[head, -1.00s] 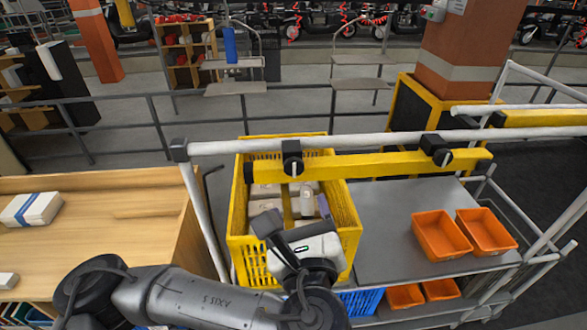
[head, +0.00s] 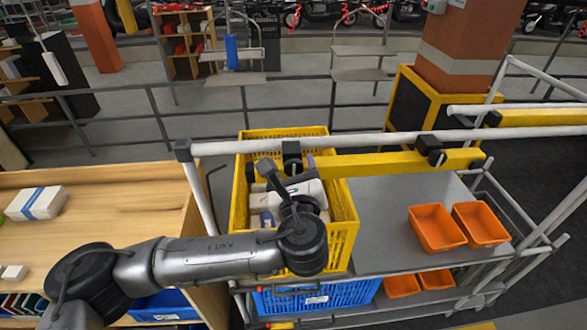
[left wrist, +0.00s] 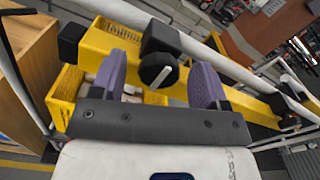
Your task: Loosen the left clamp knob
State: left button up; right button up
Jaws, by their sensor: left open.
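My left gripper (head: 283,166) is close in front of the knob, over the yellow crate. In the left wrist view its two purple fingers (left wrist: 158,82) are open, one on each side of the knob; I cannot tell contact. The right clamp knob (head: 432,156) is farther along the beam. My right gripper is not in view.
The yellow crate (head: 341,232) stands under the beam with boxes inside. Orange bins (head: 437,228) sit on the grey shelf at right. A blue crate (head: 335,297) is below. A wooden bench (head: 150,205) is at left. The white rail (head: 350,140) runs above the beam.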

pick_arm(q)
jog(key=shift+c, duration=0.3)
jog(key=c, duration=0.9)
jog(key=shift+o, duration=0.2)
jog(key=n+b, duration=0.3)
jog(key=shift+f, duration=0.25)
jog(key=n+b, duration=0.3)
jog(key=n, duration=0.2)
jog(key=shift+a+n, duration=0.15)
jog(key=shift+n, duration=0.15)
jog(key=n+b, duration=0.1)
jog(key=n, duration=0.4)
jog(key=shift+f+b, duration=0.1)
jog(key=shift+b, duration=0.3)
jog(key=n, duration=0.3)
jog(key=shift+b, duration=0.35)
jog(key=shift+n, duration=0.8)
